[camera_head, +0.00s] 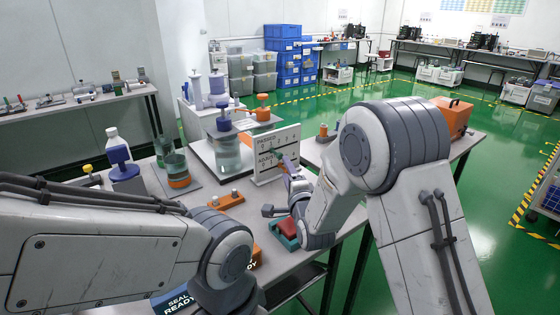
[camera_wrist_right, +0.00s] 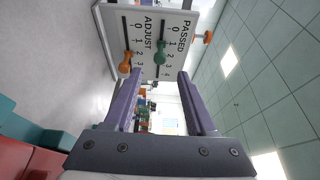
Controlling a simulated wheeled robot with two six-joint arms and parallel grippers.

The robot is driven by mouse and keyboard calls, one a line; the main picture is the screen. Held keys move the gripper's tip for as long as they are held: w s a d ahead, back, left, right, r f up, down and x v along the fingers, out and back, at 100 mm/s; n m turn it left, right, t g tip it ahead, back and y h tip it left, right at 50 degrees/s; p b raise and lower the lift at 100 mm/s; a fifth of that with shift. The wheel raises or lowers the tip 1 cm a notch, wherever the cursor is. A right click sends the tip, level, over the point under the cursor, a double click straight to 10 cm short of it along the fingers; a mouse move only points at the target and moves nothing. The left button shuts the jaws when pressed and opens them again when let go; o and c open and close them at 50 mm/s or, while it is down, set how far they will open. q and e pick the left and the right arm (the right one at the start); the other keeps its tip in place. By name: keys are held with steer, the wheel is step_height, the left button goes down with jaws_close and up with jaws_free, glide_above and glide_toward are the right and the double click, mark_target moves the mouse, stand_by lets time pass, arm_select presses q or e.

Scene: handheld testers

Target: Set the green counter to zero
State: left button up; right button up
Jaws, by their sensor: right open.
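A white counter board (camera_head: 262,168) stands on the table, with rows marked PASSED and ADJUST and numbers from 0 up. In the right wrist view, the board (camera_wrist_right: 150,12) carries a green knob (camera_wrist_right: 160,58) on the PASSED slot, around 1 to 2; its exact mark is unclear. An orange knob (camera_wrist_right: 126,63) sits on the ADJUST slot, around 2 to 3. My right gripper (camera_wrist_right: 160,74) is open and empty, its purple fingers spread on either side of the green knob's line, short of the board. My left gripper is out of view; only its arm shows.
A teal tray with a red block (camera_head: 287,227) lies below my right wrist. An orange case (camera_head: 452,115) stands behind my right arm.

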mark_target(280, 157)
steer(key=x, duration=0.9)
steer(key=shift+s, duration=0.1)
jaws_close()
steer(key=shift+a, duration=0.1)
stand_by(1.1)
